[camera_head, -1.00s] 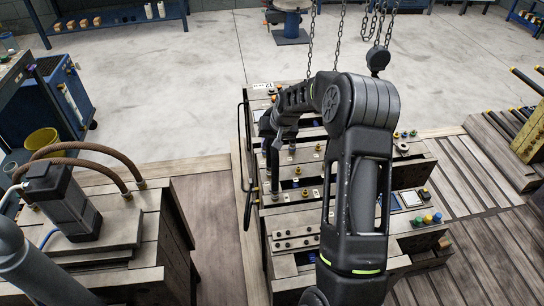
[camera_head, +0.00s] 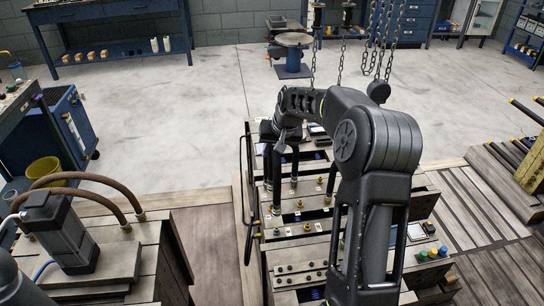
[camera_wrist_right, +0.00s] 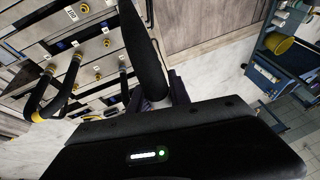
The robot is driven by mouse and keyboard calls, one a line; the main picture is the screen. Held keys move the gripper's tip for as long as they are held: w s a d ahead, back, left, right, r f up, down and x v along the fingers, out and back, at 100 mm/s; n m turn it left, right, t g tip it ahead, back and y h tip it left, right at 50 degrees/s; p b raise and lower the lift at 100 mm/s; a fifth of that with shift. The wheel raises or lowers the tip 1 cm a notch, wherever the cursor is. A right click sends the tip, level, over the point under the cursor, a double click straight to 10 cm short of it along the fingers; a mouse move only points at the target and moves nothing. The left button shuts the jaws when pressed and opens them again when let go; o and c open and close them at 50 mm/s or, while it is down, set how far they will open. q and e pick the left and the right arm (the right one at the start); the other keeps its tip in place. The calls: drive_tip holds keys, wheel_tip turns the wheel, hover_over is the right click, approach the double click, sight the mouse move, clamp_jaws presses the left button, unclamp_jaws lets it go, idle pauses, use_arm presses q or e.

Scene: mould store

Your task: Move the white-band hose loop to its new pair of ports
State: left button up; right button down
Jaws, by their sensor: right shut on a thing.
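My right gripper (camera_head: 279,141) is over the left part of the port block (camera_head: 296,248), shut on the top of a black hose loop. The white-band hose loop (camera_head: 276,185) hangs below it with two dark legs and pale bands near their lower ends. I cannot tell whether those ends are seated or just clear of the ports. In the right wrist view a thick black leg (camera_wrist_right: 142,55) runs close to the gripper (camera_wrist_right: 165,98); its band is not visible. My left gripper is out of view.
Chains (camera_head: 343,50) with a dark weight hang behind my arm. A pump unit with brown hoses (camera_head: 88,180) is at left.

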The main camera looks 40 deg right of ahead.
idle(0.5)
drive_tip(key=shift+r+p, duration=2.15)
drive_tip(key=shift+r, duration=0.9)
wheel_tip(320, 180, up, 11)
drive_tip(key=p, duration=0.7)
drive_tip(key=shift+p, duration=0.35)
drive_tip(key=s+a+f+n+y, duration=0.1)
drive_tip(key=s+a+f+n, duration=0.1)
drive_tip(key=a, duration=0.7)
drive_tip(key=s+a+f+n+y+b, duration=0.1)
drive_tip(key=a+f, duration=0.3)
drive_tip(key=a, duration=0.6)
drive_tip(key=s+a+f+n+y+b, duration=0.1)
drive_tip(key=s+a+f+n, duration=0.2)
drive_tip(key=a, duration=0.6)
drive_tip(key=shift+a+f+n+g, duration=0.3)
drive_tip(key=shift+f+n, duration=0.3)
